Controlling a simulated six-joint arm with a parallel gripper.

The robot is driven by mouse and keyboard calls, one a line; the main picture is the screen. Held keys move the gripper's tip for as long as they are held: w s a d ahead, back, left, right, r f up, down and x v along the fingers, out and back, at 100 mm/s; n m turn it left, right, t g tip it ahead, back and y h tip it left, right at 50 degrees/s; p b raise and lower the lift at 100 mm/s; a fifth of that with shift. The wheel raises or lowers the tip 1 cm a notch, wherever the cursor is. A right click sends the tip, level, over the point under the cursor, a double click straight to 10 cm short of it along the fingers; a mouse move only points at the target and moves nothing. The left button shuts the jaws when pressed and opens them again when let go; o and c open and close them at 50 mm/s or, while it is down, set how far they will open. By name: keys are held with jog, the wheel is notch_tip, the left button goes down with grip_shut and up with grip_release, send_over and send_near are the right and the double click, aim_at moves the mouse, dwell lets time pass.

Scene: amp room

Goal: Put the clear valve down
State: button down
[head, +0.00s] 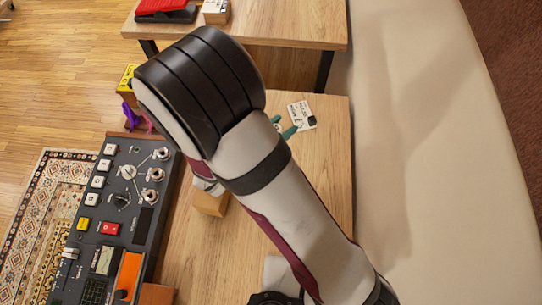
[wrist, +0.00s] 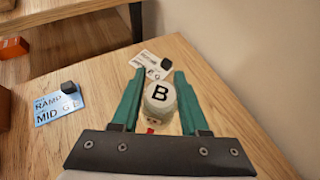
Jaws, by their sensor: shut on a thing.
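The clear valve (wrist: 160,100) shows in the wrist view as a pale, rounded piece with a black letter B on its top. My gripper (wrist: 158,76) has its two green fingers on either side of it and is shut on it. The valve is over the wooden table (wrist: 235,108); I cannot tell whether its underside touches the wood.
A white label card (wrist: 151,66) with a black block lies just beyond the fingertips; it also shows in the head view (head: 301,115). A blue label card (wrist: 58,107) lies to the left. A control panel (head: 119,190) stands left of my arm. Bare wood lies right of the gripper.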

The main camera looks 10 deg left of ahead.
jog(key=shift+n+y, duration=0.3)
jog(key=f, duration=0.5)
jog(key=a+f, duration=0.1)
jog(key=f, duration=0.2)
jog(key=shift+f, duration=0.1)
jog(key=shift+f, duration=0.1)
jog(key=shift+c, duration=2.1)
grip_release()
